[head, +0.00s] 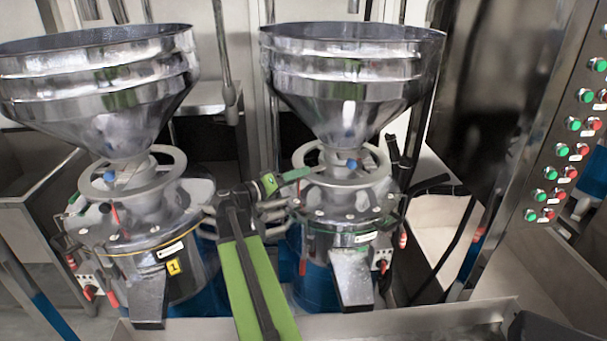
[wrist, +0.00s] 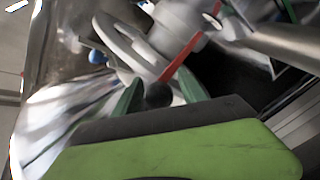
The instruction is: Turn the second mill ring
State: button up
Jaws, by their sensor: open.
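The second mill ring (head: 381,164) is a grey metal handwheel around the neck below the right hopper (head: 345,75). My gripper (head: 301,173) is at the left side of this ring, with the green arm reaching up from the bottom of the head view. In the wrist view, the two green fingers of my gripper (wrist: 160,77) stand apart. A curved grey ring (wrist: 122,46) lies just beyond the fingertips. A dark round knob (wrist: 158,95) shows between the fingers. I cannot tell whether the fingers touch the ring. A blue knob (wrist: 96,57) is left of it.
The first mill (head: 150,245), with a yellow "1" label and its own ring (head: 90,184), stands close on the left. Discharge spouts (head: 352,280) project forward. A panel of green and red buttons (head: 570,150) is at the right. A red rod (wrist: 181,55) crosses near the fingers.

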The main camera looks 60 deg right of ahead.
jog(key=shift+x, duration=1)
grip_shut()
dwell(0.6)
